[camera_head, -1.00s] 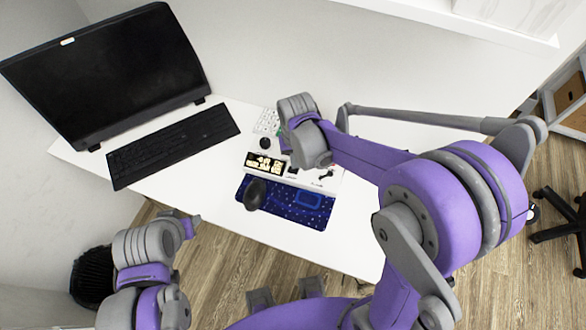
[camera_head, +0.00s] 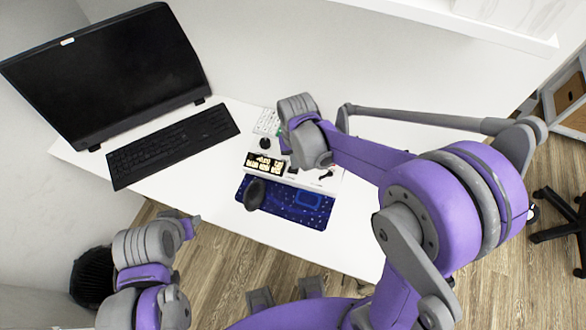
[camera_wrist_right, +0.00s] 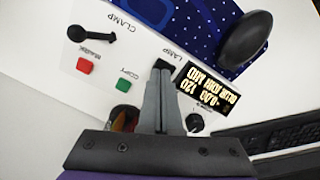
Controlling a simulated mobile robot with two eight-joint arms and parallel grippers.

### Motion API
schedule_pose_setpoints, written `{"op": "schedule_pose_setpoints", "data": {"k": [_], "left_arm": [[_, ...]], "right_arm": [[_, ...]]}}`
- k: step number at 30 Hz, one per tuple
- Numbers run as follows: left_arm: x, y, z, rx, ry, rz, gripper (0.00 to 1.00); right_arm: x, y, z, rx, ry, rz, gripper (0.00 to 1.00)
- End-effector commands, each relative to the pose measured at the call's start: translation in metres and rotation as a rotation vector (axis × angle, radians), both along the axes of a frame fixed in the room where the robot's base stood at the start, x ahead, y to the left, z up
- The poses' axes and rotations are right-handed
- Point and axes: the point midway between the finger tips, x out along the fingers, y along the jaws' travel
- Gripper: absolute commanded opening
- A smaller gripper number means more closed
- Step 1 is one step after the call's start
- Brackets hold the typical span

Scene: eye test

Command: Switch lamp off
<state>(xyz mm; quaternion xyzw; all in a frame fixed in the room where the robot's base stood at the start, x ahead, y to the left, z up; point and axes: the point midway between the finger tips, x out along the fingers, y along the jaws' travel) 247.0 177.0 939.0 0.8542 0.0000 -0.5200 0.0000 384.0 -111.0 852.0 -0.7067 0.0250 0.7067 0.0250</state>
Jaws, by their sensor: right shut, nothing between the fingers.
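The white control panel (camera_head: 320,181) lies on the desk, and its labelled face fills much of the right wrist view (camera_wrist_right: 100,58). The black lamp switch (camera_wrist_right: 163,64) sits below the LAMP label, partly hidden behind my fingers. My right gripper (camera_wrist_right: 161,72) is shut with nothing in it. Its fingertips are at the lamp switch; I cannot tell whether they touch it. In the head view the right wrist covers its fingers. My left gripper (camera_head: 190,223) is off the desk's front edge at lower left; its fingers are too unclear to read.
On the panel are a clamp lever (camera_wrist_right: 78,33), a red button (camera_wrist_right: 84,67), a green button (camera_wrist_right: 123,85), a dark knob (camera_wrist_right: 195,122) and a display (camera_wrist_right: 207,88). A blue mat (camera_head: 310,215) with a mouse (camera_head: 255,194), a keyboard (camera_head: 172,146) and a monitor (camera_head: 110,75) are nearby.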

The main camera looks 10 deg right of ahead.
Motion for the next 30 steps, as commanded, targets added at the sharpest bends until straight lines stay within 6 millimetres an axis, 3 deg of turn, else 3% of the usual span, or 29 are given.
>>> {"op": "schedule_pose_setpoints", "data": {"k": [30], "left_arm": [[-0.0021,0.0000,-0.0064,0.000,0.004,0.000,0.44]], "right_arm": [[-0.0004,-0.0001,-0.0070,0.000,0.001,0.000,0.00]]}}
